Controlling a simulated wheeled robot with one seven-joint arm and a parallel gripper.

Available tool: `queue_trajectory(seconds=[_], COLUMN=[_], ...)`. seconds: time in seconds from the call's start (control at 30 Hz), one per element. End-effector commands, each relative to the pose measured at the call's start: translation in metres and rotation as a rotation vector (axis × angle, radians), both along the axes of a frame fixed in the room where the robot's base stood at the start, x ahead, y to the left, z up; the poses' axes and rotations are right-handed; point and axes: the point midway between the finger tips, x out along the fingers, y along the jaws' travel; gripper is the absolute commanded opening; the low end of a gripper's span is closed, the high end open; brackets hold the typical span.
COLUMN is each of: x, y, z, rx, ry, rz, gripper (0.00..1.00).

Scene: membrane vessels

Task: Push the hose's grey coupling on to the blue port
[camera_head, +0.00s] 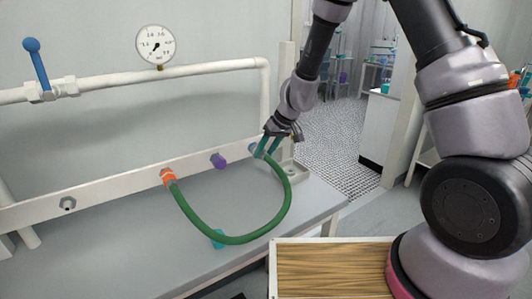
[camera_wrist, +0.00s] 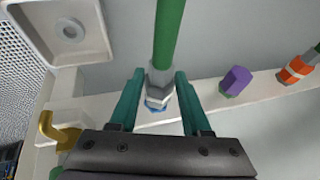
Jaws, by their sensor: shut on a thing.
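The green hose (camera_head: 238,239) runs in a low loop from the orange port to my gripper (camera_head: 265,152). In the wrist view the hose's grey coupling (camera_wrist: 160,78) sits between the two teal fingers of my gripper (camera_wrist: 159,74), which is shut on it. The blue port (camera_head: 252,147) is at the right end of the white rail, partly hidden by my fingers. In the wrist view a blue ring of the blue port (camera_wrist: 157,104) shows right at the coupling's end, in line with it. I cannot tell how far the coupling sits over the port.
The orange port (camera_head: 168,177) holds the hose's other end. A bare purple port (camera_head: 218,160) lies between it and the blue port, and a grey port (camera_head: 68,203) is farther left. A yellow hook-shaped part (camera_wrist: 58,132) is beside my gripper. A wooden-topped box (camera_head: 330,270) stands in front.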

Motion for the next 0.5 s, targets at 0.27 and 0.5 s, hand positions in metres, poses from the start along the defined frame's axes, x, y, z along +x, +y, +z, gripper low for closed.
queue_trajectory(seconds=[0.27, 0.5], x=[0.0033, 0.0031], y=[0.0020, 0.0019], z=[0.0000, 0.0000], rx=[-0.001, -0.001], ry=[0.000, 0.000], rz=[0.000, 0.000], gripper=[0.83, 0.83])
